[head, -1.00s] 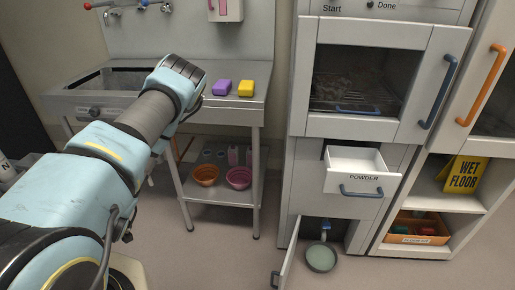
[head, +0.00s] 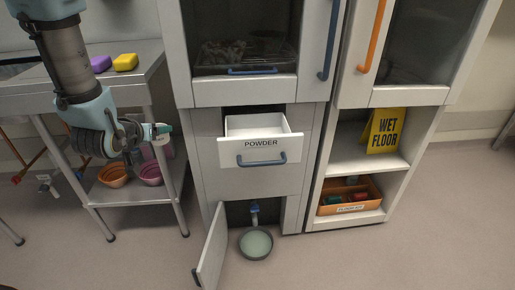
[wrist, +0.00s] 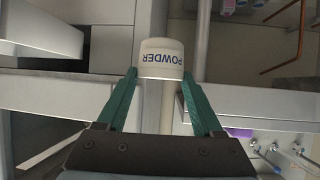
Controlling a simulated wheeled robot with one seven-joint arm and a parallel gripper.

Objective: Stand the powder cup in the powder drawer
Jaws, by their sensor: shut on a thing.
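The powder cup (wrist: 161,58) is a small off-white cup with dark POWDER lettering, upside down in the wrist view's picture. It sits between the green fingertips of my gripper (wrist: 160,76), which is shut on it. In the head view, my gripper (head: 162,129) is at the left, in front of the steel table and left of the drawer; the cup is hard to make out there. The powder drawer (head: 262,151) is white, labelled POWDER, with a blue handle. It is pulled open, and the visible part of its inside looks empty.
Below the drawer, a low door (head: 212,247) stands open beside a round pan (head: 255,243) on the floor. A blue-handled cabinet door (head: 325,50) is above. The steel table (head: 150,62) is at left, shelves with an orange bin (head: 348,208) at right.

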